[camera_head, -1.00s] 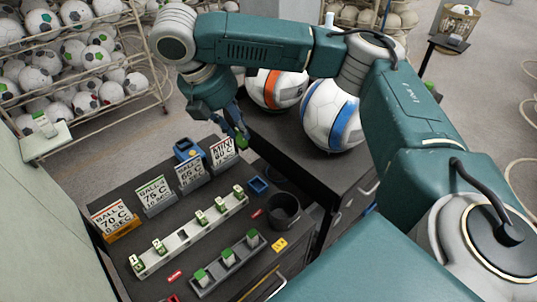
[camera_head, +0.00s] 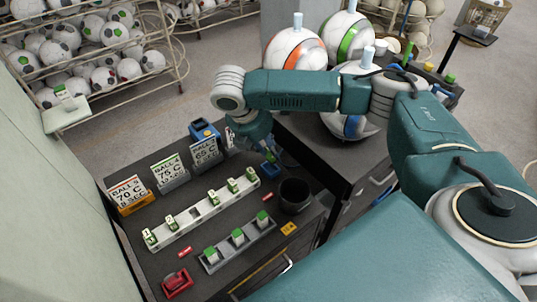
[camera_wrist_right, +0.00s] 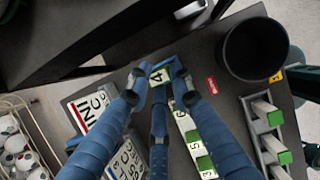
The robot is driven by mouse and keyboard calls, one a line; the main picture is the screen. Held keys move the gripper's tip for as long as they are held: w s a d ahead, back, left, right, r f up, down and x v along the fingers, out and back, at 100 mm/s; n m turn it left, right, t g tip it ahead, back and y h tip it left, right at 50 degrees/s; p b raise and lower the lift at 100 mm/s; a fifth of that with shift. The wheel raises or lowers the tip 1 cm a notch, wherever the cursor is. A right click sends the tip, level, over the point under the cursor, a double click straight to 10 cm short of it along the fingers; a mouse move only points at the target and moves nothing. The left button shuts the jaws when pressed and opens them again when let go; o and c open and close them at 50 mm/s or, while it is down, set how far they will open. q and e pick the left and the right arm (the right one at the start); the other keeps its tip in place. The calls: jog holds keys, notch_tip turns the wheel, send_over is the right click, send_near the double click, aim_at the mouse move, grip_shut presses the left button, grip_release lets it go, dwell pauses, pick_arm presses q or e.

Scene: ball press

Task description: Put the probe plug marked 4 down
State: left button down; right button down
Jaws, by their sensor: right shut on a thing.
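My right gripper (camera_wrist_right: 158,88) is shut on the plug marked 4 (camera_wrist_right: 160,75), a white block whose label faces the wrist camera. The plug is at or just above a small blue tray (camera_wrist_right: 177,66); I cannot tell whether it touches the tray. In the head view my right gripper (camera_head: 268,148) reaches down beside the blue tray (camera_head: 270,171), at the far end of the white rail (camera_head: 207,211). The plug is mostly hidden there by the fingers. My left gripper is not in view.
Several green-and-white plugs stand on the white rail. A grey rack (camera_head: 240,249) with green-topped blocks stands in front. A black cup (camera_head: 295,195) is close to the right of the tray. Sign cards (camera_head: 168,170) stand behind the rail. Balls (camera_head: 294,48) stand on the dark bench beyond.

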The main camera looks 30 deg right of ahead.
aim_at(269, 157)
notch_tip(269, 157, down, 4)
jog(key=shift+r+p, duration=0.2)
jog(key=shift+p, duration=0.2)
jog(key=shift+f, duration=0.4)
jog(key=c, duration=1.5)
grip_release()
jog(key=shift+f, duration=0.1)
